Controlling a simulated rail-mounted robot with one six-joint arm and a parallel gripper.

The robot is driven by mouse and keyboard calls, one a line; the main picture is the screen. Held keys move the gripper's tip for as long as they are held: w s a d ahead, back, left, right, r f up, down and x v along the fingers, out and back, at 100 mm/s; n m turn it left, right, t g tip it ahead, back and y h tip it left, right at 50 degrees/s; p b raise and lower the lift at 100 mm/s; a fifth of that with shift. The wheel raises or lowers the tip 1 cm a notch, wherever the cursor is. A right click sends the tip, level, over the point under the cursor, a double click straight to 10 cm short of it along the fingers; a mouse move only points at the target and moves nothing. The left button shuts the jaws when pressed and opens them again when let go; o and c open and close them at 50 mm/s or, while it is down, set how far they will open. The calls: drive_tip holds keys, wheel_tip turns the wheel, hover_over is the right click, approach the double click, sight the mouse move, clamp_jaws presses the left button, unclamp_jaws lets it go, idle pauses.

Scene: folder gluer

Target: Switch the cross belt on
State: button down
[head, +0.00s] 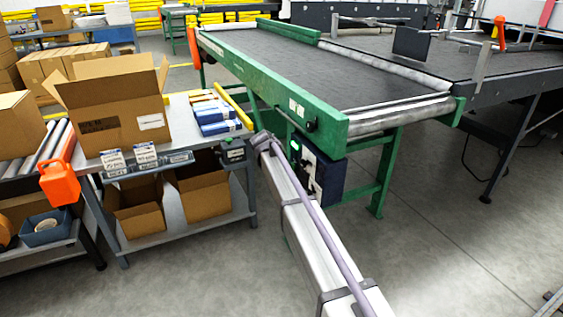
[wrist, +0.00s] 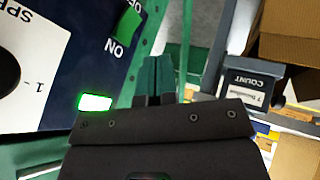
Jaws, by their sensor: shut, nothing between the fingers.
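The cross belt (head: 330,65) is a dark belt in a green frame. Its dark blue control box (head: 325,170) hangs under the near end, partly covered by my arm. A small green light shows on it. In the wrist view the box (wrist: 60,75) fills the upper left, with a white speed dial plate (wrist: 35,50), an ON label, a green piece (wrist: 127,25) by the label and a brightly lit green rectangle (wrist: 95,102). My gripper (wrist: 156,65) is shut and empty, right of the box face in this view; contact cannot be told. Its fingers are not distinguishable in the head view.
A table (head: 205,160) with an open carton (head: 110,105) and blue-white packs (head: 218,118) stands left of the belt. A COUNT display (wrist: 250,85) sits on its edge. Green legs (head: 380,185) stand behind my arm.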

drive_tip(key=s+r+p, duration=0.4)
drive_tip(key=r+p, duration=0.1)
drive_tip(key=r, duration=0.3)
drive_tip(key=shift+p, duration=0.35)
drive_tip(key=shift+f, duration=0.1)
drive_tip(key=s+d+f+m+g+y, duration=0.1)
drive_tip(key=s+d+g, duration=0.1)
drive_tip(key=s+d, duration=0.9)
drive_tip(key=s+d+f+m+g+y, duration=0.1)
drive_tip(key=s+d+g, duration=0.25)
drive_tip(key=s, duration=1.25)
drive_tip(key=s+d+f+m+g+y, duration=0.1)
drive_tip(key=s+d+m+g, duration=0.1)
drive_tip(key=s+d, duration=0.9)
wheel_tip(320, 180, up, 25)
drive_tip(key=s+p, duration=0.2)
drive_tip(key=p, duration=2.3)
drive_tip(key=shift+s+a+p, duration=0.15)
drive_tip(key=shift+s+p, duration=0.15)
drive_tip(key=shift+s, duration=0.05)
